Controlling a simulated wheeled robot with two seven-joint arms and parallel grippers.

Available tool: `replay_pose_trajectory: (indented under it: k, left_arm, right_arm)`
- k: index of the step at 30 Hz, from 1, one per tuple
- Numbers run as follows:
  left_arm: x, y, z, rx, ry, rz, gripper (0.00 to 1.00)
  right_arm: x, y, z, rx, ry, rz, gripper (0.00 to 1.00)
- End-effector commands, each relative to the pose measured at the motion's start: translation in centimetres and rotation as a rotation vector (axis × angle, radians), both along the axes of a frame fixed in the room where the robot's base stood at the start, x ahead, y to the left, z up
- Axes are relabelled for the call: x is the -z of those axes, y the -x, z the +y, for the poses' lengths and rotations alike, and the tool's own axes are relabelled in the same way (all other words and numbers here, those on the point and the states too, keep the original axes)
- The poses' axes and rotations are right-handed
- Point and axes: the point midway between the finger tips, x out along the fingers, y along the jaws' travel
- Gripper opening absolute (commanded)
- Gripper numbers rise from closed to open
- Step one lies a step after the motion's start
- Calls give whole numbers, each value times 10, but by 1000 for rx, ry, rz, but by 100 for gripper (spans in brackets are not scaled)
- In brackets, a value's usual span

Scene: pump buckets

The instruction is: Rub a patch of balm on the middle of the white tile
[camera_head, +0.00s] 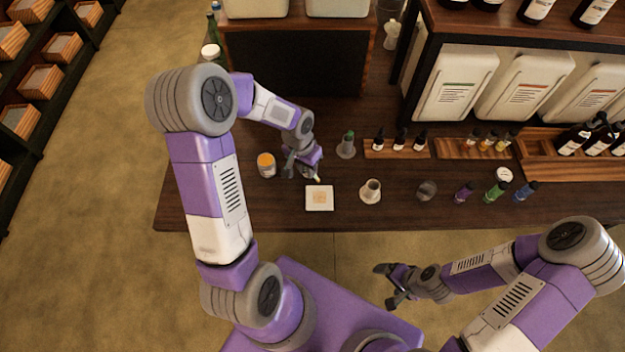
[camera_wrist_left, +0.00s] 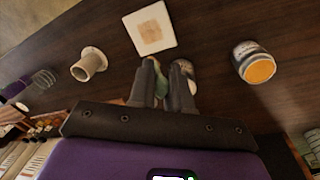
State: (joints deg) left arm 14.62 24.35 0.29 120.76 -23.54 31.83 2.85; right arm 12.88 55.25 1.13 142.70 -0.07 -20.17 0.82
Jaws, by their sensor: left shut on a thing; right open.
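The white tile (camera_head: 319,188) lies flat on the dark wooden counter, with a tan-orange patch (camera_head: 319,197) in its middle. The tile also shows at the top of the left wrist view (camera_wrist_left: 133,23). My left gripper (camera_head: 308,170) is just behind the tile, shut on a small pale-tipped thing (camera_head: 317,178) that is mostly hidden by the fingers. In the left wrist view the fingers (camera_wrist_left: 167,85) point towards the tile, with pale and green bits beside them. A jar with an orange top (camera_head: 266,166) stands left of the gripper. My right gripper (camera_head: 391,286) is open and empty, in front of the counter.
A pale cup (camera_head: 371,191) stands right of the tile, and a grey wire-like item (camera_head: 427,190) stands beyond it. Small purple, green and blue bottles (camera_head: 495,191) stand at the right. The counter's front strip by the tile is clear.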

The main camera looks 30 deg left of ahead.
Motion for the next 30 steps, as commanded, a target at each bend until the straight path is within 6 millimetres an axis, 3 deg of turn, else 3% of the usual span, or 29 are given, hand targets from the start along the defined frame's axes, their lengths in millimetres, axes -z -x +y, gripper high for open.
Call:
replay_pose_trajectory:
  k: [7, 30]
  left_arm:
    - [-16, -1, -1, 3, 0, 0, 0]
    - [-17, -1, -1, 3, 0, 0, 0]
  right_arm:
    - [-13, 0, 0, 0, 0, 0, 88]
    - [-12, 0, 0, 0, 0, 0, 88]
